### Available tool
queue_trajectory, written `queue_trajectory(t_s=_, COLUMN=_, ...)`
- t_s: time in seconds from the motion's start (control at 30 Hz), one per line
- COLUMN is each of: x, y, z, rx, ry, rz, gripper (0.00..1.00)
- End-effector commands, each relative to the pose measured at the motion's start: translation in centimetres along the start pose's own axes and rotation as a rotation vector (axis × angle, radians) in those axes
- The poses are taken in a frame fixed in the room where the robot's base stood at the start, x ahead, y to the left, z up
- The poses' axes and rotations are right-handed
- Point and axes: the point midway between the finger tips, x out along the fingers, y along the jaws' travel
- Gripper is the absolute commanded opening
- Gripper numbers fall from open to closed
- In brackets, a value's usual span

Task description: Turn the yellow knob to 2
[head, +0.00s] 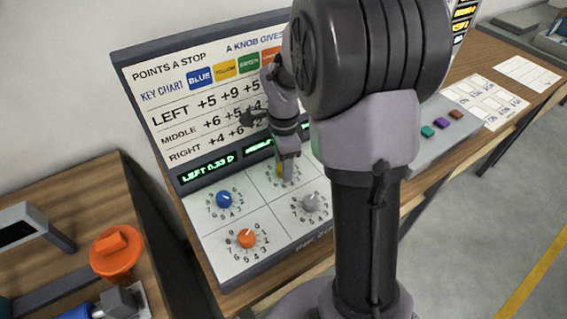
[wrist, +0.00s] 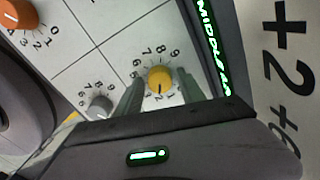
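The yellow knob (wrist: 160,78) sits on a white dial panel with digits around it. Its dark mark points down in the wrist view, toward the low digits near 2; the exact digit is partly hidden. My gripper (wrist: 159,84) has one finger on each side of the knob, with a narrow gap showing on both sides, so it looks open around it. In the head view my gripper (head: 284,168) is over the yellow knob (head: 281,172), which it mostly hides.
A blue knob (head: 224,199), an orange knob (head: 247,238) and a grey knob (head: 310,203) share the panel. Green displays (head: 208,167) and a key chart board (head: 180,90) stand behind. Coloured buttons (head: 441,124) are on a grey box at right.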

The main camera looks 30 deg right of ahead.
Motion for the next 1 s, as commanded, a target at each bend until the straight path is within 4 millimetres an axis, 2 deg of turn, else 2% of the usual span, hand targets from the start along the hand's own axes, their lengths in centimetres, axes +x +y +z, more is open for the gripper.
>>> queue_trajectory(t_s=0.37, x=-0.5, y=0.0, z=0.0, rx=0.000, ry=0.000, rz=-0.001, gripper=0.55)
queue_trajectory(t_s=0.47, x=-2.7, y=-0.1, z=0.0, rx=0.001, ry=0.000, rz=-0.003, gripper=0.55)
queue_trajectory(t_s=0.7, x=-11.1, y=-0.1, z=0.0, rx=-0.001, ry=0.001, rz=-0.004, gripper=0.55)
queue_trajectory(t_s=0.8, x=-13.9, y=-0.1, z=0.0, rx=0.001, ry=0.000, rz=-0.003, gripper=0.55)
queue_trajectory(t_s=0.9, x=-16.0, y=0.0, z=0.0, rx=0.000, ry=0.000, rz=-0.002, gripper=0.55)
queue_trajectory(t_s=1.0, x=-17.1, y=0.0, z=0.0, rx=0.001, ry=0.000, rz=0.000, gripper=0.55)
